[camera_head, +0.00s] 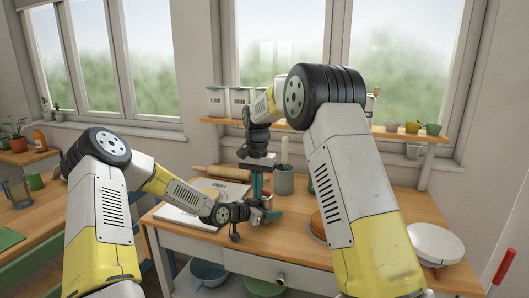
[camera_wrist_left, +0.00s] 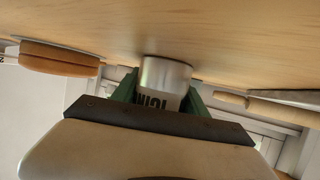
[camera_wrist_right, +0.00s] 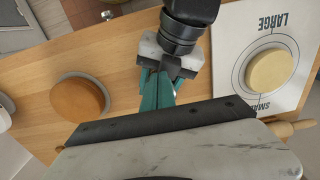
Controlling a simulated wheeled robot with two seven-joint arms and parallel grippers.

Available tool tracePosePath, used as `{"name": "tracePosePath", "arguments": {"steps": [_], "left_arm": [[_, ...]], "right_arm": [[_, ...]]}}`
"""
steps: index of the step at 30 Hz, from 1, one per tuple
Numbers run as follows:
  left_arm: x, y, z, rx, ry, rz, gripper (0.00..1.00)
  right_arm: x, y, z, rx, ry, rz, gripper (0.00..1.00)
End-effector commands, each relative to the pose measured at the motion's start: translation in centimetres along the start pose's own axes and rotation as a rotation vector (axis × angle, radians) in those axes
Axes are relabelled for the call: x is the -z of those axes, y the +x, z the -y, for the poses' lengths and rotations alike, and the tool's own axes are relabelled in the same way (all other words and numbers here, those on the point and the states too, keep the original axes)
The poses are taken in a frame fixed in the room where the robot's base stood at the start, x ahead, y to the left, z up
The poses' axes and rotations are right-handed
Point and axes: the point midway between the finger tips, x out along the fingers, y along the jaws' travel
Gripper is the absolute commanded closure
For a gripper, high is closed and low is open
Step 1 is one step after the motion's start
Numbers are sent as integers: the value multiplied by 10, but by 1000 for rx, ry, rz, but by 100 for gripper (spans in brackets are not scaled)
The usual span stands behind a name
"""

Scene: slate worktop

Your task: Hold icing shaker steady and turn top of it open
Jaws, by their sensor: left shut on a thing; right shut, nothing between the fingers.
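The icing shaker (camera_wrist_left: 166,78) is a metal cylinder with dark lettering, standing on the worktop. In the left wrist view, which is upside down, the green fingers of my left gripper (camera_wrist_left: 162,92) are shut around its sides. In the head view the shaker (camera_head: 266,202) is small and largely hidden by my grippers. My right gripper (camera_head: 257,186) points down from above, its teal fingers together and empty, at the shaker's place. In the right wrist view the right fingers (camera_wrist_right: 156,88) cover the shaker's top, so I cannot tell whether they touch it.
A card marked LARGE and SMALL (camera_wrist_right: 236,72) bears a pale round disc (camera_wrist_right: 269,71). A brown round cake (camera_wrist_right: 79,98) sits on a plate on the other side. A white round dish (camera_head: 436,243) is at the right.

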Motion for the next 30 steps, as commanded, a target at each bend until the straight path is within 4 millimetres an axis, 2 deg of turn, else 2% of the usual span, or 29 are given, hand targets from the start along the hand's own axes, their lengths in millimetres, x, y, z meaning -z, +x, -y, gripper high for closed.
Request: {"name": "tracePosePath", "arguments": {"steps": [30], "left_arm": [[0,0,0,0,0,-1,92]], "right_arm": [[10,0,-2,0,0,-1,100]]}}
